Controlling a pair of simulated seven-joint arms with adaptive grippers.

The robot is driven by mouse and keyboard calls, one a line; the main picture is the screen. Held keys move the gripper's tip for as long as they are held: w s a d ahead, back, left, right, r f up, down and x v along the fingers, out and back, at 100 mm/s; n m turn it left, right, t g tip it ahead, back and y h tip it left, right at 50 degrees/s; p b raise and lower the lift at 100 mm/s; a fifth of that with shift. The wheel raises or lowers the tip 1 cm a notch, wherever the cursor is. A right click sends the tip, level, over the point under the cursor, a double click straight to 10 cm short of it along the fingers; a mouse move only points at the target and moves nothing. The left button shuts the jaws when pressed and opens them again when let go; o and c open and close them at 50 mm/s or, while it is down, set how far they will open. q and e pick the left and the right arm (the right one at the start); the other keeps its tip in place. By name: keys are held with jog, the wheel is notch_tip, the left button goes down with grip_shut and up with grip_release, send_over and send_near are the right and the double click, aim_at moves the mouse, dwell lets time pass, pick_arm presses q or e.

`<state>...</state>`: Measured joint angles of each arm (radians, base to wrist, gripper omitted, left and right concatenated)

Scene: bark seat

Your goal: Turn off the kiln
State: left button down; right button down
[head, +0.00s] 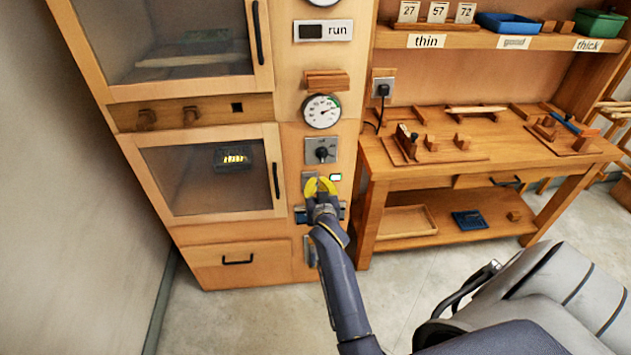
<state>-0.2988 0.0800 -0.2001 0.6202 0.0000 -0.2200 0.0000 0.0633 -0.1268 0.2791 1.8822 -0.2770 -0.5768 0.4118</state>
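The kiln is a tall wooden cabinet (293,60) with two glass doors on its left side. Its control column carries a round gauge (322,110), a dark rotary knob (321,151) on a grey plate and a lit green lamp (336,177). A small grey plate (307,177) beside the lamp is partly hidden by my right gripper. My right gripper (320,183), with yellow fingers, is in front of the column just below the knob. Its fingers look spread and hold nothing visible; I cannot tell whether they touch the panel. My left gripper is out of view.
Glowing bars (234,159) show behind the lower glass door. A "run" sign (323,30) is above the gauge. A wooden workbench (470,160) with tools stands on the right, beside a socket with a black plug (383,90).

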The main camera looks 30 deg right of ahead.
aim_at(314, 164)
jog(key=x, duration=1)
jog(key=shift+s+a+f, duration=0.15)
jog(key=shift+s+f, duration=0.15)
jog(key=shift+f, duration=0.45)
jog(key=shift+s+a+f, duration=0.15)
jog(key=shift+s+f, duration=0.15)
jog(key=shift+f, duration=0.25)
jog(key=shift+s+a+f, duration=0.15)
jog(key=shift+s+f, duration=0.15)
jog(key=shift+f, duration=0.3)
jog(key=shift+s, duration=0.1)
